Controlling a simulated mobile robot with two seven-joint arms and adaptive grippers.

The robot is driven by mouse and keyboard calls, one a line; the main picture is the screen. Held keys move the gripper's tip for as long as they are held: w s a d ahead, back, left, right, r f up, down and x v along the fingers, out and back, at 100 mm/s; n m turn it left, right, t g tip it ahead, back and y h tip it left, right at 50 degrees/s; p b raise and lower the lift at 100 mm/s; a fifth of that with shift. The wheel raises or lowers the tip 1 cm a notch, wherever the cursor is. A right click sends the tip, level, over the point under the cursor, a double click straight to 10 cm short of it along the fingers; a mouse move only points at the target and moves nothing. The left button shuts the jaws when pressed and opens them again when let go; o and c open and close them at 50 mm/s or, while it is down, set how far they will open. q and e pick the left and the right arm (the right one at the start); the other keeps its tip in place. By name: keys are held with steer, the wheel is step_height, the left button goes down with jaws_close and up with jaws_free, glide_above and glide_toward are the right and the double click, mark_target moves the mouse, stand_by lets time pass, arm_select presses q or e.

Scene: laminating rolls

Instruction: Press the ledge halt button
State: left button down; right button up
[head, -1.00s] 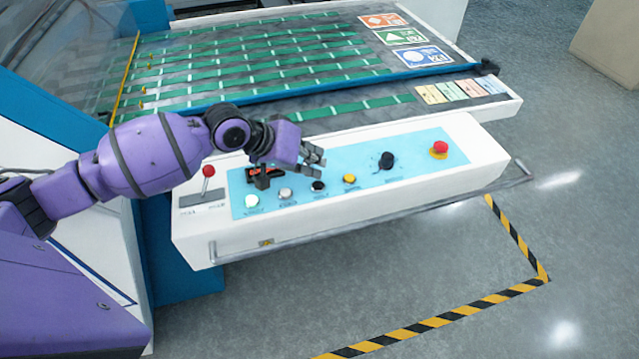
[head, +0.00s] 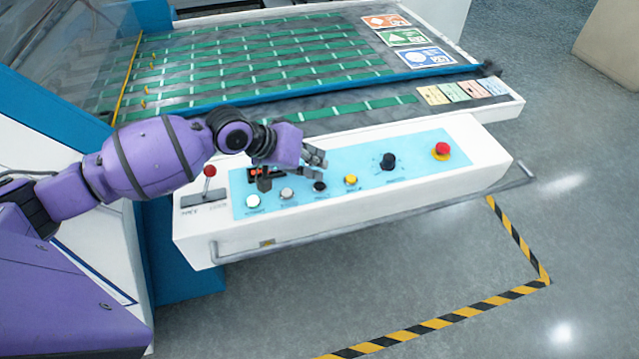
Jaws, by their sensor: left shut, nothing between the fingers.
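The white ledge (head: 420,196) has a light blue control panel (head: 350,158) with a row of buttons. From left to right they are a pale green-white button (head: 253,201), a grey-white button (head: 287,193), a black button (head: 320,187) and a yellow button (head: 351,180). A black rotary knob (head: 388,162) follows, then a red mushroom button on a yellow base (head: 442,150) at the right end. The labels are too small to read. My left gripper (head: 319,164) is shut and empty, over the panel's back-left part, behind the black button. Contact with the panel cannot be told. My right gripper is not in view.
A red-knobbed lever (head: 209,172) stands left of the panel. A red-lit display (head: 262,171) is partly hidden by my gripper. A metal rail (head: 380,215) runs along the ledge front. Behind lies the machine bed with green strips (head: 250,60). The floor in front is clear, with striped tape (head: 450,316).

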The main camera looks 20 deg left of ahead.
arm_select(q)
steer(key=shift+f, duration=0.15)
stand_by(0.4)
steer(key=shift+f, duration=0.3)
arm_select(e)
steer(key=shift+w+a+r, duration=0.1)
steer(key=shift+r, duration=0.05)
arm_select(q)
steer(key=shift+f, duration=0.45)
stand_by(0.6)
steer(key=shift+r, duration=0.15)
steer(key=shift+r+p, duration=0.65)
steer(key=shift+r, duration=0.15)
steer(key=shift+f, duration=0.1)
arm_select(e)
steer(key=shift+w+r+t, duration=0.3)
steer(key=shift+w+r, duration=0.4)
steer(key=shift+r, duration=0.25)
